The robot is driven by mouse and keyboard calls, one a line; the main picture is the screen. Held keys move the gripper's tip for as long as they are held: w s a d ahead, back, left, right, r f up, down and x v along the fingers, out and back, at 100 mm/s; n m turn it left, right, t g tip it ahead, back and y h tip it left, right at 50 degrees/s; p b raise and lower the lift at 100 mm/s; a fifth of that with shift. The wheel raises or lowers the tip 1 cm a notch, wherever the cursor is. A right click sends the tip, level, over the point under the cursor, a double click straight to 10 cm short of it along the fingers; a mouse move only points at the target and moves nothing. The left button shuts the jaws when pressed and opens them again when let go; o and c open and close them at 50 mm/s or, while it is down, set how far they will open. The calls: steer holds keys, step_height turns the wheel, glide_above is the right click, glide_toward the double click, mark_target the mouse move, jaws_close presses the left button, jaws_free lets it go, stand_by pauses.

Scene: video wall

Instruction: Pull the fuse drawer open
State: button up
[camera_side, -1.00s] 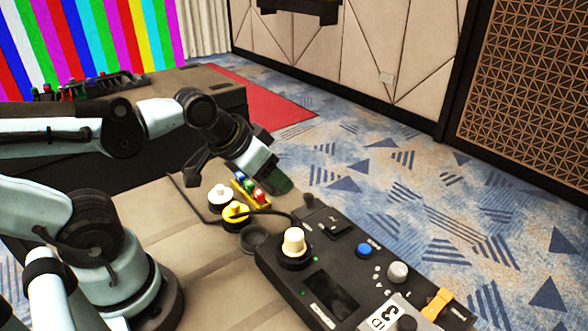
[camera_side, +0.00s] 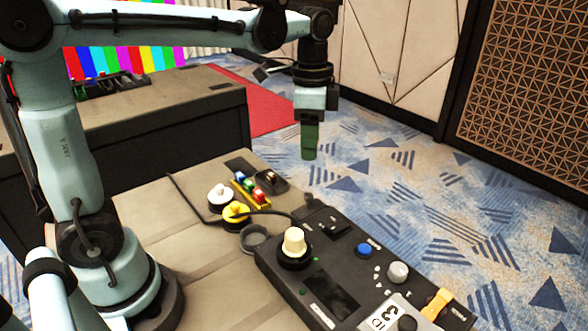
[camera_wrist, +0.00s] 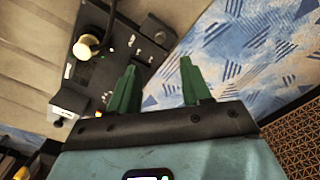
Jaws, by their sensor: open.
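The black control box (camera_side: 350,262) lies on the table, with a cream knob (camera_side: 294,242), a blue button, a grey knob and an orange piece (camera_side: 437,303) on top. I cannot tell for sure which part is the fuse drawer; no open drawer shows. In the wrist view the box (camera_wrist: 120,55) lies beyond the fingers, at upper left. My gripper (camera_wrist: 160,80) is open and empty, its green fingers apart. In the side view my gripper (camera_side: 309,150) hangs pointing down, above and behind the box's far end, clear of it.
A white knob (camera_side: 221,194), a yellow knob (camera_side: 236,213) and a yellow rack (camera_side: 250,192) of coloured pieces stand left of the box. A black cable (camera_side: 190,199) runs past them to the box. Carpet (camera_side: 440,220) lies beyond the table edge.

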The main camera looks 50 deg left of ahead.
mark_target(308, 194)
step_height(308, 194, down, 12)
steer(key=shift+f, duration=0.1)
stand_by(0.6)
steer(key=shift+c, duration=0.3)
jaws_close()
steer(key=shift+a, duration=0.1)
